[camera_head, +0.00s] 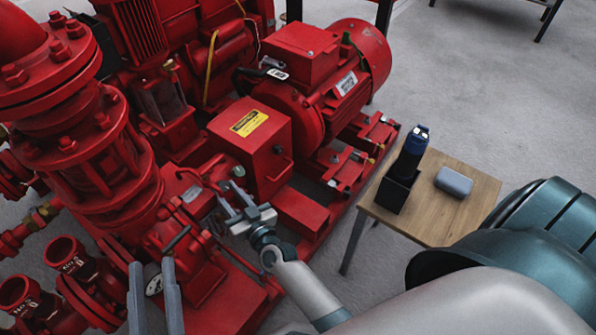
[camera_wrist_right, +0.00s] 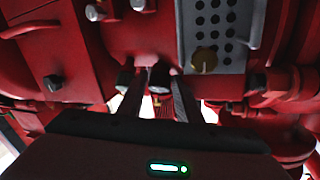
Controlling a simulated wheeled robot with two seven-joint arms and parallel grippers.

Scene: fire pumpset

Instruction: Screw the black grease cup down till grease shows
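In the right wrist view a small black cap-like part (camera_wrist_right: 160,76), which looks like the grease cup, sits between the fingertips of my right gripper (camera_wrist_right: 158,90). A gap seems to show on both sides of it, and I cannot tell whether a finger touches it. In the head view my right gripper (camera_head: 229,196) reaches in beside the red pump housing, with its two fingers apart. I cannot make out the cup clearly there. No grease is visible.
Red flanged pipework (camera_head: 82,150) stands at the left, and the red motor (camera_head: 345,65) at the back. A wooden table (camera_head: 450,212) at the right holds a black holder (camera_head: 395,193) with a dark-blue-topped device and a grey case (camera_head: 454,182).

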